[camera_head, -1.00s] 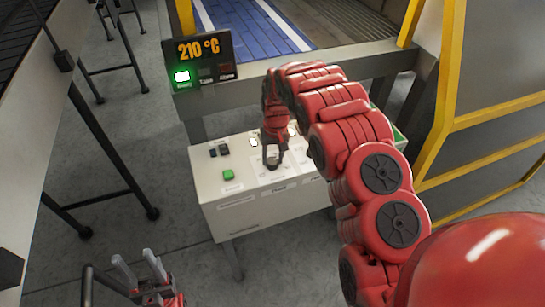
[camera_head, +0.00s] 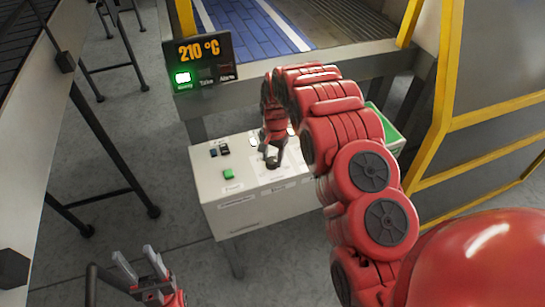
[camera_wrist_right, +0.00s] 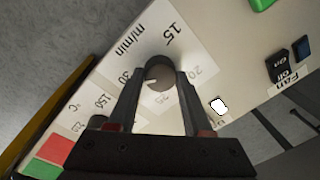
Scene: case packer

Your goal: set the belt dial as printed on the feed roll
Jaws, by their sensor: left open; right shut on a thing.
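The belt dial (camera_wrist_right: 158,73) is a dark round knob with a pale pointer mark, on a white plate marked "m/min" on the white control box (camera_head: 238,212). Numbers 15, 20 and 30 show around it; another below is blurred. The mark points to the left and slightly down in the right wrist view, roughly toward the 30 side. My right gripper (camera_wrist_right: 163,76) is shut on the dial, a finger on each side; it also shows over the box in the head view (camera_head: 272,160). My left gripper (camera_head: 138,262) is open and empty, low at the left. I cannot make out the feed roll.
A display (camera_head: 200,60) reads 210 °C with a green light lit. The box also carries a green button (camera_head: 228,174), dark switches (camera_head: 219,151) and a second scale in °C (camera_wrist_right: 90,113). Yellow-framed guarding (camera_head: 440,110) stands at the right.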

